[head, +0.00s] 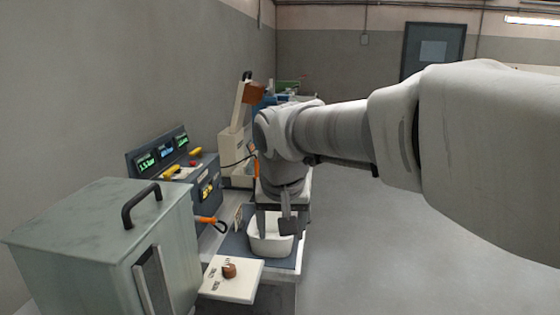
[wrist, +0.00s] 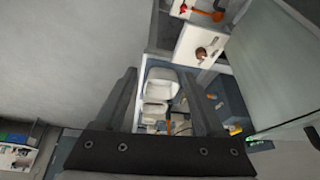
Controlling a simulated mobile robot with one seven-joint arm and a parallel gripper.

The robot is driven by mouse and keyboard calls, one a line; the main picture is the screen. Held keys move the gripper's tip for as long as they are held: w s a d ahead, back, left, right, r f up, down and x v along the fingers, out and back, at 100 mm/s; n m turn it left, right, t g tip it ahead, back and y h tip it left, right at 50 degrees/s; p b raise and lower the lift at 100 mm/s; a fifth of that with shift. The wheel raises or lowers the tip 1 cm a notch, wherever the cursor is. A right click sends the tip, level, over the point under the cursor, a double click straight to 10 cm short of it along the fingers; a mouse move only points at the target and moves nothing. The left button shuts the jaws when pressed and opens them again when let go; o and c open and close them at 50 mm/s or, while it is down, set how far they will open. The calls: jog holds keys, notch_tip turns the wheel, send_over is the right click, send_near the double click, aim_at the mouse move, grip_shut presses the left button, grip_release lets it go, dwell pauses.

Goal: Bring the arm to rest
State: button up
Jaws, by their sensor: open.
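My arm reaches across the head view from the right, bent down at the wrist. My gripper (head: 275,228) points down over a white tub (head: 270,246) on a dark mat at the bench end. In the wrist view my gripper (wrist: 160,82) has its two fingers spread wide, with nothing held between them. The white tub also shows between the fingers (wrist: 160,83). Whether the fingertips are inside the tub or just above it, I cannot tell.
A grey-green metal cabinet (head: 85,245) with a black handle stands front left. A control box (head: 175,160) with lit displays is behind it. A white panel with a brown knob (head: 229,270) sits before the tub. Open floor (head: 350,255) lies to the right.

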jog(key=s+d+f, duration=0.1)
jog(key=s+d, duration=0.6)
jog(key=s, duration=0.2)
jog(key=s+d+f+t+p, duration=0.1)
jog(key=s+d, duration=0.6)
jog(key=s, duration=0.3)
jog(key=shift+d+f, duration=0.15)
jog(key=shift+f, duration=0.25)
